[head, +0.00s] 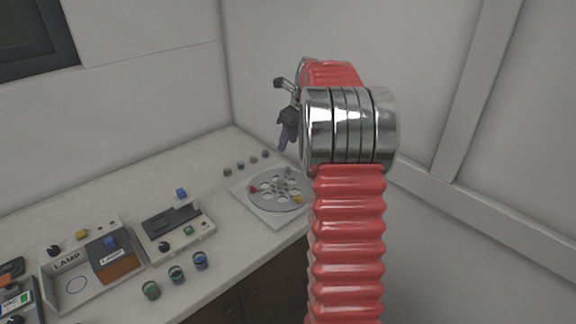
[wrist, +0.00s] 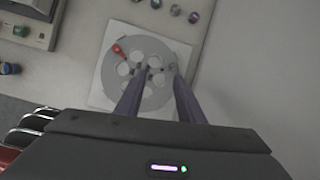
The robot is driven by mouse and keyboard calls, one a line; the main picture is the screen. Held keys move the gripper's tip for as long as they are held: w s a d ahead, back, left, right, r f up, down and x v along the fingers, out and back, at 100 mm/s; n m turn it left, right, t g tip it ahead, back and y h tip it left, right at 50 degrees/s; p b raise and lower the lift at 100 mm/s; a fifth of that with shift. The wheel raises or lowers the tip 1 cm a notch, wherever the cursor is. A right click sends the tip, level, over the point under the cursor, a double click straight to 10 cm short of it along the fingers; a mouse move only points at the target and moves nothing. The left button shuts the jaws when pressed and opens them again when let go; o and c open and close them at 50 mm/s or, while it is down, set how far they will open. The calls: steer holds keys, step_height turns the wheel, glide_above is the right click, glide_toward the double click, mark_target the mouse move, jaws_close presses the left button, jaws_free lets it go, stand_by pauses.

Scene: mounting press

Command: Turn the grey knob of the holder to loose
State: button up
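The holder is a round grey disc with several holes (head: 268,201) on a white square plate. It also shows in the wrist view (wrist: 152,97). A red part (head: 253,190) sits on its left rim and a yellow one (head: 297,199) on its front right. A small grey knob (head: 288,172) seems to stand at its back; in the wrist view a grey part (wrist: 173,67) lies by the right fingertip. My gripper (head: 287,140) hangs above the holder, pointing down. In the wrist view its fingers (wrist: 159,78) are apart with nothing held between them; they hide part of the disc.
Several small round pieces (head: 240,165) stand in a row behind the holder. A grey device (head: 175,232) with knobs and a lamp box (head: 92,270) are to the left. Walls close off the back and right.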

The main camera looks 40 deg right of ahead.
mark_target(288, 167)
steer(key=d+m, duration=0.1)
steer(key=d+f+m, duration=0.1)
steer(key=d, duration=0.1)
steer(key=d+f, duration=0.1)
steer(key=shift+d+f+m, duration=0.25)
steer(key=shift+d+m, duration=0.1)
steer(key=shift+m, duration=0.05)
steer(key=x, duration=1.3)
steer(key=shift+w+f, duration=0.25)
steer(key=shift+f, duration=0.05)
jaws_close()
